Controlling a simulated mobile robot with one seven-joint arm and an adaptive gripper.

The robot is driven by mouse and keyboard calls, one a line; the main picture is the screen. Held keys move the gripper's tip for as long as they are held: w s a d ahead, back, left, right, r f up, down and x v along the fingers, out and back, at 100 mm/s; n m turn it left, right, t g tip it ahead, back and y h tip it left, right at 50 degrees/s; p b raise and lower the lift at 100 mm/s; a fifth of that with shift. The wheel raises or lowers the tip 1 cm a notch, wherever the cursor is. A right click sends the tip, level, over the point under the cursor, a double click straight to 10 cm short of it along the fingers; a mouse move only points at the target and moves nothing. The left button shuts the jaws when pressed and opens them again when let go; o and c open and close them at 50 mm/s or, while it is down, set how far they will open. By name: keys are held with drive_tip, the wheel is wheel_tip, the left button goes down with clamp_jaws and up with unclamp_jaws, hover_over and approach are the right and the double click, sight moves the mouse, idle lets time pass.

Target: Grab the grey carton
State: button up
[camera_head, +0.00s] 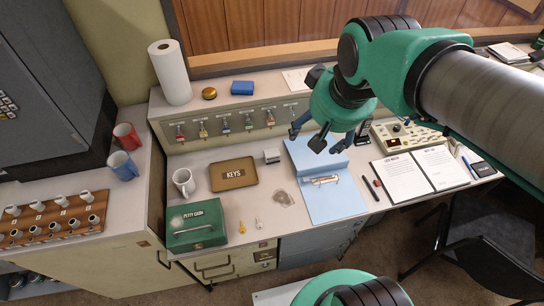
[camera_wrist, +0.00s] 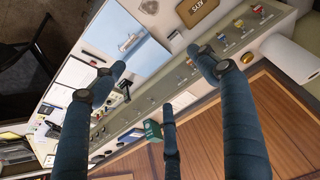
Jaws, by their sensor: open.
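A small grey box (camera_head: 272,156), which looks like the grey carton, sits on the desk between the brown KEYS tray and the blue clipboard. My gripper (camera_head: 318,138) is open and empty, above and to the right of the box, over the back of the clipboard. In the wrist view my gripper (camera_wrist: 155,62) has its fingers spread over the clipboard and the shelf front.
The KEYS tray (camera_head: 233,174) is left of the box, the blue clipboard (camera_head: 331,196) right. The shelf front with hanging keys (camera_head: 225,124) rises behind. A mug (camera_head: 184,182) and green cash box (camera_head: 196,224) stand left. Bare desk (camera_head: 258,188) lies in front.

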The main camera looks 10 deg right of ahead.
drive_tip(key=w+f+g, duration=0.1)
drive_tip(key=w+f, duration=0.3)
drive_tip(key=w, duration=0.6)
drive_tip(key=g+p, duration=0.2)
drive_tip(key=g, duration=0.2)
hover_over(272, 153)
wheel_tip(272, 153, down, 30)
drive_tip(key=shift+r, duration=0.1)
wheel_tip(272, 153, down, 8)
drive_tip(key=shift+f+b, duration=0.2)
drive_tip(key=shift+b, duration=0.65)
drive_tip(key=shift+f, duration=0.1)
